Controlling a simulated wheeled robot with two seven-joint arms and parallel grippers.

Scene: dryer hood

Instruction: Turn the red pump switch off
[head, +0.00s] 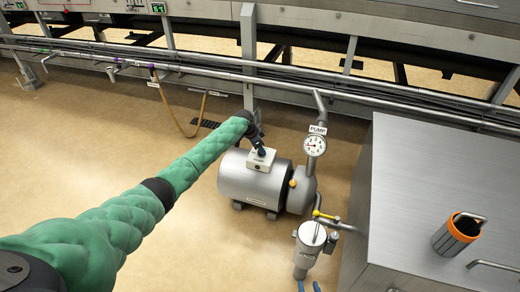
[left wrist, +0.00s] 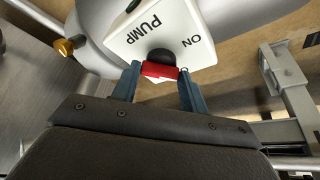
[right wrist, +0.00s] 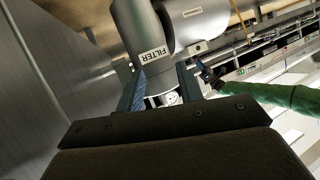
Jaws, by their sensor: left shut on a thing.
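The red pump switch (left wrist: 160,70) is a red handle on a black round base, on the white switch box (left wrist: 185,25) marked PUMP and ON. My left gripper (left wrist: 159,84) is shut on the red handle, one blue finger at each end. In the head view my left gripper (head: 259,150) reaches the white box (head: 262,161) on top of the grey pump (head: 250,182) and hides the handle. The ON label is readable; no OFF label shows. My right gripper (right wrist: 160,88) is open and empty, near the grey filter housing (right wrist: 140,28).
A round gauge (head: 315,145) under a PUMP sign stands right of the switch box. The filter (head: 309,248) with a yellow-handled valve stands in front. A large metal cabinet (head: 440,190) fills the right side. Pipes run along the back. The floor at left is clear.

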